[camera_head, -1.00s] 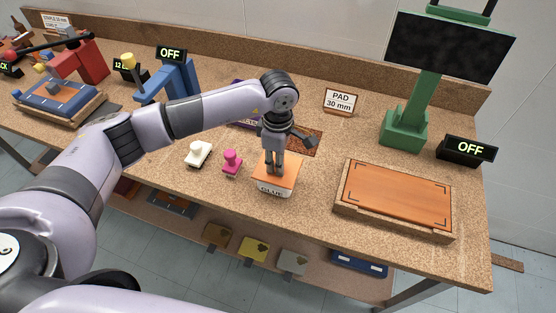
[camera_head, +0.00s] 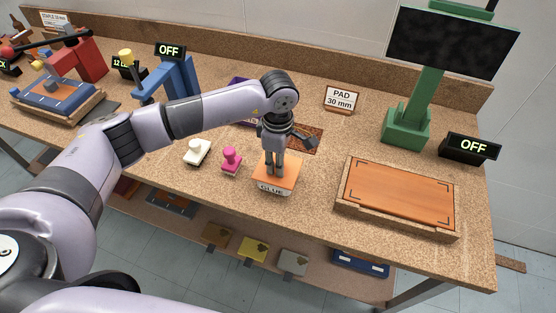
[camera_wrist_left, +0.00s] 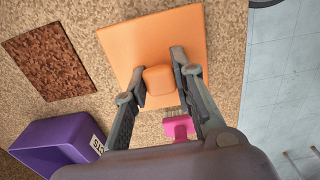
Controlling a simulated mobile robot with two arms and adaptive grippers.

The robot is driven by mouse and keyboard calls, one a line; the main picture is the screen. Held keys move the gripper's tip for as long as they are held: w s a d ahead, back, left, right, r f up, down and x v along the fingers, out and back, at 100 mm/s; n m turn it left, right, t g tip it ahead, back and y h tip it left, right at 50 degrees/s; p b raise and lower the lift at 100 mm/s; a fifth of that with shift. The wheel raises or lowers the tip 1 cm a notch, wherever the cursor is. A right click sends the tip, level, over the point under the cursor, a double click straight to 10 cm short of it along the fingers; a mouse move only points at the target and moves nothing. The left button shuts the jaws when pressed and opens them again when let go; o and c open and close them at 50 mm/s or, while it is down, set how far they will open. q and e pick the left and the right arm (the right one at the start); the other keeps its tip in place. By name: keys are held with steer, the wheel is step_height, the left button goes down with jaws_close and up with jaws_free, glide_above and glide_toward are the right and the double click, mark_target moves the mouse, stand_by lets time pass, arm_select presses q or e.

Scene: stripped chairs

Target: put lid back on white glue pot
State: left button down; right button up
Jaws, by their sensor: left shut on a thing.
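The white glue pot (camera_head: 268,191) stands near the front edge of the bench, with part of its GLUE label showing. The square orange lid (camera_head: 290,174) is over the pot's top and hides its opening; I cannot tell whether it is fully seated. My left gripper (camera_head: 274,173) points down from above, shut on the lid's small orange knob. In the left wrist view the lid (camera_wrist_left: 125,45) lies under my left gripper (camera_wrist_left: 160,84), with one finger on each side of the knob (camera_wrist_left: 159,80). My right gripper is not in view.
A board with an orange top (camera_head: 398,194) is at the right, below a green monitor stand (camera_head: 406,127).

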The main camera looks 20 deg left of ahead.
arm_select(q)
steer(key=c, duration=1.3)
jaws_free()
